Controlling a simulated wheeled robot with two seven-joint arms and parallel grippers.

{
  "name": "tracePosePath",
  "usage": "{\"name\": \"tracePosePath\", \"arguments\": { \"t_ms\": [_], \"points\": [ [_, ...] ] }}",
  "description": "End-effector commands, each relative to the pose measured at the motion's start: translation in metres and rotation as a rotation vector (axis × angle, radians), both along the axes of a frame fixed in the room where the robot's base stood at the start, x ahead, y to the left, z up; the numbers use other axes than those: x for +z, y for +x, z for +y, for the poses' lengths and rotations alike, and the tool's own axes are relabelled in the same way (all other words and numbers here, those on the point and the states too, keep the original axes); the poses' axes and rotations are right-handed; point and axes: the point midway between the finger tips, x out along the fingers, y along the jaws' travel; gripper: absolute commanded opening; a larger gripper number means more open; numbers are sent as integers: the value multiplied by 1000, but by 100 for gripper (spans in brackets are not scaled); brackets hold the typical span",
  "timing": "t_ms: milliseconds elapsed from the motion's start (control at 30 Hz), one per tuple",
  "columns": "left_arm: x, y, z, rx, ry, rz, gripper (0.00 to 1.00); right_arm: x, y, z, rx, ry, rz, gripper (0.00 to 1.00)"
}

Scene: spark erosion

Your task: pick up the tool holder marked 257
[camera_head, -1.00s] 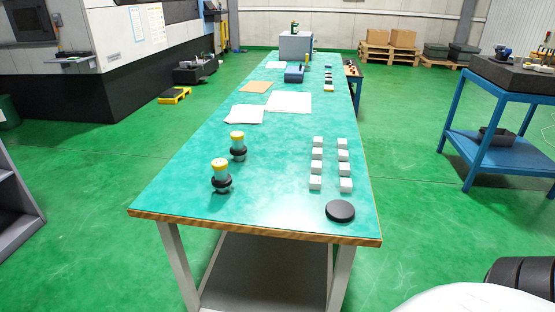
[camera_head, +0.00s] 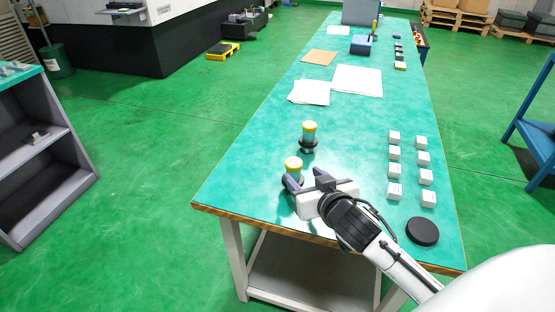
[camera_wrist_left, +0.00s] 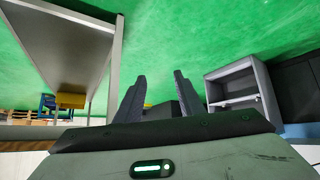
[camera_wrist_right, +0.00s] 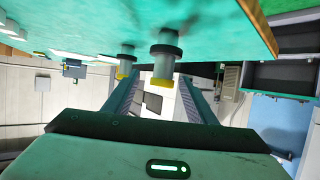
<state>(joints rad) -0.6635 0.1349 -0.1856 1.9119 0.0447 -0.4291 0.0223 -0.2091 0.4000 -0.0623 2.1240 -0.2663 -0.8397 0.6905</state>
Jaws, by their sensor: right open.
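Two tool holders with yellow tops, grey-green bodies and black flanges stand upright on the green worktable (camera_head: 250,180). The nearer holder (camera_head: 293,165) is by the front left of the table, the other (camera_head: 309,134) just behind it. No number is readable on either. My right gripper (camera_head: 305,182) is open at the nearer holder and partly hides its lower part. In the right wrist view the nearer holder (camera_wrist_right: 166,62) shows between the open fingers, with the farther one (camera_wrist_right: 127,58) beside it. My left gripper (camera_wrist_left: 155,95) is open and empty, off the table over the floor.
Several white blocks (camera_head: 394,191) stand in two columns on the right, with a black disc (camera_head: 422,231) in front. White papers (camera_head: 358,80), a brown sheet (camera_head: 319,57) and a blue box (camera_head: 361,44) lie farther back. A grey shelf unit (camera_head: 45,150) stands at left.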

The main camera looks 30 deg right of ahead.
Motion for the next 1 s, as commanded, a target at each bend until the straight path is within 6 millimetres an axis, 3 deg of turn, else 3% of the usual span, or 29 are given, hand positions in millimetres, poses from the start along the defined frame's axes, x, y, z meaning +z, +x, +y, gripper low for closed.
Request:
{"name": "tracePosePath", "arguments": {
  "t_ms": [133,433,800,1000],
  "points": [
    [1,0,0,-1,0,-1,35,-7,14,-4,0,-2,2,51],
    [-15,-24,-2,-6,1,53,35,-21,45,-10,3,-1,2,51],
    [-11,-16,-2,-5,0,36,35,-42,85,-16,2,-2,2,51],
    [-6,-9,-3,-6,-2,20,35,-46,91,-17,3,-1,3,51]
  ]
}}
